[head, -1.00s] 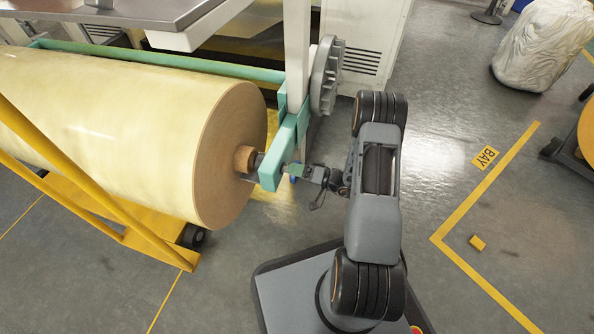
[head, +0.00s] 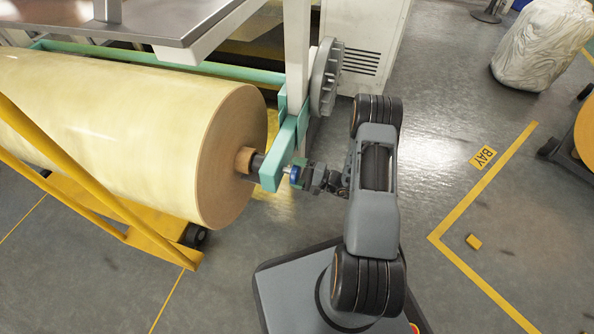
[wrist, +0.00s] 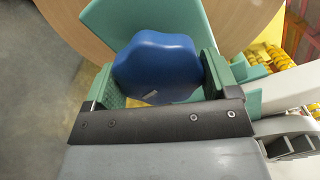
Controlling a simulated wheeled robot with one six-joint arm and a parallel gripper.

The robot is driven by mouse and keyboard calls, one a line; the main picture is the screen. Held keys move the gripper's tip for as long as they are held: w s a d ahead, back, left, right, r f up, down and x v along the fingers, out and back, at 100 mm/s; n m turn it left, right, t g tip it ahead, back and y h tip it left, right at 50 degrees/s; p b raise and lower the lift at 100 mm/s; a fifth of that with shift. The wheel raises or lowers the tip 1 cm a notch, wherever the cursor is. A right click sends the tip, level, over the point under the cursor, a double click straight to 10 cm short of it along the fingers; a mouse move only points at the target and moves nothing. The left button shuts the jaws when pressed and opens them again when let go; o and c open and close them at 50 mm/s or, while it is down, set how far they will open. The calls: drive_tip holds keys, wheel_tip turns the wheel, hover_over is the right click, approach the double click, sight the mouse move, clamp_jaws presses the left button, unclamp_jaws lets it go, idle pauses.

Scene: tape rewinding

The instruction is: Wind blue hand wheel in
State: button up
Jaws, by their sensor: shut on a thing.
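The blue hand wheel (head: 295,173) sits at the outer side of the green arm end (head: 271,177), on the roll's axis. In the wrist view the blue wheel (wrist: 157,68) is a rounded, lobed knob between the two green finger pads. My gripper (wrist: 160,80) is shut on it, with one pad on each side. In the head view my gripper (head: 305,174) reaches it from the right. The wheel's shaft is mostly hidden behind the knob and the green arm.
The large yellow tape roll (head: 130,125) with a brown core (head: 245,160) lies left of the green arm. A grey gear wheel (head: 326,77) stands just above. Yellow rails (head: 75,180) cross the left. Open floor lies right, with a yellow BAY line (head: 485,182).

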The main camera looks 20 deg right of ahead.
drive_tip(key=m+p, duration=0.1)
drive_tip(key=m, duration=0.3)
drive_tip(key=shift+m, duration=0.3)
drive_tip(key=m+p, duration=0.2)
drive_tip(key=m, duration=0.3)
drive_tip(key=shift+s+a+m, duration=0.1)
drive_tip(key=shift+m, duration=0.2)
drive_tip(key=m+p, duration=0.1)
drive_tip(key=m, duration=0.3)
drive_tip(key=shift+s+m, duration=0.1)
drive_tip(key=shift+m, duration=0.2)
drive_tip(key=m+p, duration=0.1)
drive_tip(key=m, duration=0.3)
drive_tip(key=shift+p, duration=0.35)
drive_tip(key=m+p, duration=0.1)
drive_tip(key=m, duration=0.4)
drive_tip(key=shift+a, duration=0.1)
drive_tip(key=m, duration=0.4)
drive_tip(key=shift+s+m+p, duration=0.1)
drive_tip(key=shift+m+p, duration=0.2)
drive_tip(key=shift+p, duration=0.05)
drive_tip(key=m, duration=0.4)
drive_tip(key=shift+p, duration=0.3)
drive_tip(key=shift+r+m, duration=0.1)
drive_tip(key=shift+m, duration=2.3)
